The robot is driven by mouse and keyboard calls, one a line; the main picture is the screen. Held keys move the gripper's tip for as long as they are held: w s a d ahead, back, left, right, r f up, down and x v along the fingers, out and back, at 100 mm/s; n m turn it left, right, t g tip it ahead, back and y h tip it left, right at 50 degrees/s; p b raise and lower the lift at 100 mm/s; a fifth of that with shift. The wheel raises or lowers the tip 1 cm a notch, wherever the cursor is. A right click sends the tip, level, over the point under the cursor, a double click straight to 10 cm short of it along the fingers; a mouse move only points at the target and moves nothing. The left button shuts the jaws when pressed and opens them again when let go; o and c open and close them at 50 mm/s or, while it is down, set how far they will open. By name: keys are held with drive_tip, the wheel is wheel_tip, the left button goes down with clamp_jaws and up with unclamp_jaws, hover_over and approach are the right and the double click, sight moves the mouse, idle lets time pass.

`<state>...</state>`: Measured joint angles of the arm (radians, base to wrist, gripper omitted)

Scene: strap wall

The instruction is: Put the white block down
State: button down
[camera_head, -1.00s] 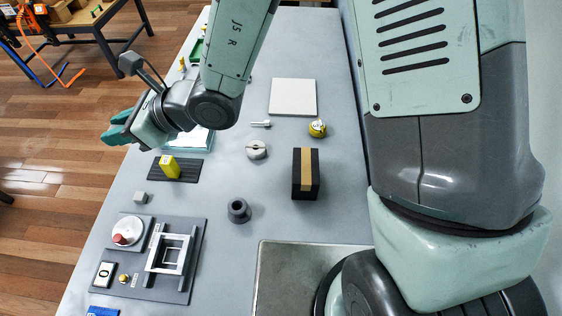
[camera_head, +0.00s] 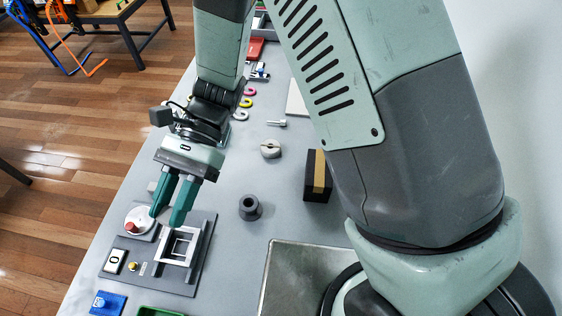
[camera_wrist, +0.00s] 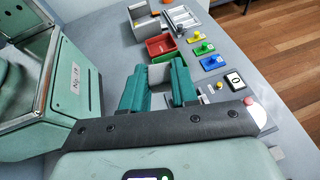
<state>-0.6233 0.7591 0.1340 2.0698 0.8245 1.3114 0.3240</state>
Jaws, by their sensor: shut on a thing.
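My gripper (camera_head: 170,205) points downward above the dark panel (camera_head: 205,275) at the table's left side, close to the white square frame (camera_head: 164,255). In the wrist view its two green fingers (camera_wrist: 159,88) stand a block's width apart. A pale greyish block (camera_wrist: 160,73) shows between them, and I take it to be the white block, gripped. In the head view the held block is mostly hidden by the fingers. Its height above the panel is hard to tell.
The panel also bears a white disc with a red knob (camera_head: 131,227) and a "0" plate (camera_head: 114,261). A dark grey ring-shaped part (camera_head: 249,208), a black block with a tan band (camera_head: 318,176) and a blue piece (camera_head: 107,302) stand nearby. Grey table is bare between them.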

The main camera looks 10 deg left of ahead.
drive_tip(key=d+f+n+h, duration=0.2)
drive_tip(key=d+n+h, duration=0.4)
drive_tip(key=d+h, duration=0.1)
wheel_tip(320, 180, up, 10)
drive_tip(key=n+t+h, duration=0.8)
drive_tip(key=n+t, duration=1)
drive_tip(key=n, duration=0.1)
hover_over(315, 168)
drive_tip(key=shift+h, duration=0.3)
wheel_tip(315, 168, down, 16)
drive_tip(key=shift+s+f, duration=0.1)
drive_tip(key=shift+f, duration=0.1)
drive_tip(key=shift+a+f, duration=0.1)
drive_tip(key=shift+f, duration=2.35)
drive_tip(key=shift+t, duration=0.3)
drive_tip(key=c, duration=0.9)
unclamp_jaws()
drive_tip(key=shift+f, duration=0.1)
drive_tip(key=shift+o, duration=0.2)
